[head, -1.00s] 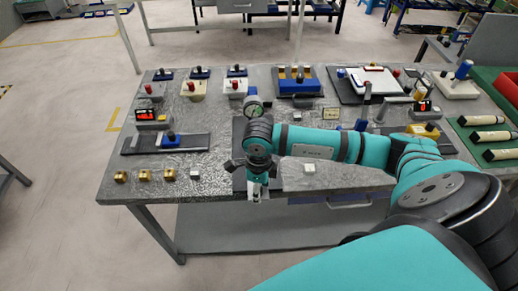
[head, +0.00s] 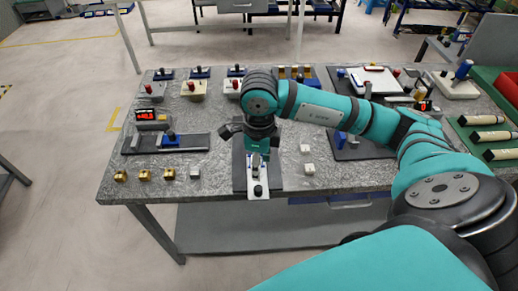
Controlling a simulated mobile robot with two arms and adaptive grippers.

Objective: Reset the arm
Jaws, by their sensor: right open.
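My right arm, teal and black, comes in from the right and reaches over the grey speckled table (head: 225,187). My right gripper (head: 257,164) points down over a dark plate (head: 240,180) near the table's front edge. It is open, and no object shows held in it. A white part with a black knob (head: 258,191) sits at the front of that plate, just below the gripper in the picture. Whether they touch cannot be told. My left gripper is not in view.
Small white cubes (head: 309,168) lie right of the plate. Several brass pieces (head: 120,175) line the front left. A blue slider fixture (head: 169,140) and a red display box (head: 146,116) stand behind them. A green tray (head: 483,140) with cylinders is at the right.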

